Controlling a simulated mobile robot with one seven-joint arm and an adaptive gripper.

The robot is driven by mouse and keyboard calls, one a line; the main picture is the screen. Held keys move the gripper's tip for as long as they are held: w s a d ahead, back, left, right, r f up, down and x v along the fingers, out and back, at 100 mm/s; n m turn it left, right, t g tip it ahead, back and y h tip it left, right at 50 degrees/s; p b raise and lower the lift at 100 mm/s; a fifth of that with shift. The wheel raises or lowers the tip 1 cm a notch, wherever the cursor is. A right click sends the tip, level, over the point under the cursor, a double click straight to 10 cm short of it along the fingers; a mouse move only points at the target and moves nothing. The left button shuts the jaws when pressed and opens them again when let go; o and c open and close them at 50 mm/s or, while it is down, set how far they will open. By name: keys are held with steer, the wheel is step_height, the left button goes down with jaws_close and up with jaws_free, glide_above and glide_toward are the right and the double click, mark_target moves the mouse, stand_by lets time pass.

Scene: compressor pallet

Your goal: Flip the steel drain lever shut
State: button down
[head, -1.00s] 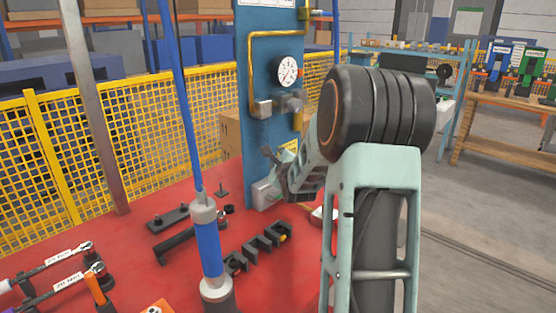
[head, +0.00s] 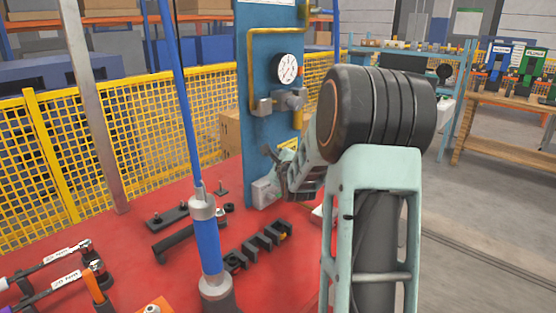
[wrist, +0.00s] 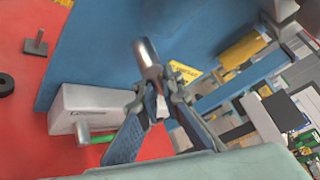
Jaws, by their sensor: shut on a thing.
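My gripper (wrist: 158,108) is shut on the steel drain lever (wrist: 149,60) in front of the blue panel (wrist: 110,50). The lever's rounded steel end sticks out past the fingertips, toward the top of the wrist view. The fingers cover its lower part, and its pivot is hard to make out. In the head view my gripper (head: 278,160) is at the lower part of the blue panel (head: 258,140), just above a grey box (head: 263,192), and the lever is too small to tell there.
The grey box (wrist: 70,112) with a steel peg (wrist: 82,134) is close beside the fingers. A gauge (head: 288,67) and brass pipe (head: 250,70) are higher on the panel. A blue cylinder (head: 207,245) and a black slotted block (head: 258,250) stand on the red surface.

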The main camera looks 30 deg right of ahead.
steer(key=shift+f+b, duration=0.25)
steer(key=shift+b, duration=0.25)
steer(key=b, duration=0.3)
steer(key=shift+d+n+t+h, duration=0.1)
steer(key=shift+n+t+h, duration=0.2)
steer(key=shift+n+t, duration=0.1)
steer(key=b, duration=0.2)
steer(key=n+t+b, duration=0.1)
steer(key=b, duration=0.1)
steer(key=shift+w+d+r+h, duration=0.1)
steer(key=shift+r+h, duration=0.2)
steer(key=shift+r, duration=0.05)
steer(key=r+n+t+b, duration=0.1)
steer(key=n+b, duration=0.1)
steer(key=b, duration=0.3)
steer(key=shift+r+t+h, duration=0.1)
steer(key=shift+t+h, duration=0.2)
steer(key=shift+r+n+t+b, duration=0.3)
steer(key=shift+n+b, duration=0.2)
steer(key=shift+b, duration=0.3)
steer(key=shift+r, duration=0.1)
steer(key=c, duration=2.1)
jaws_free()
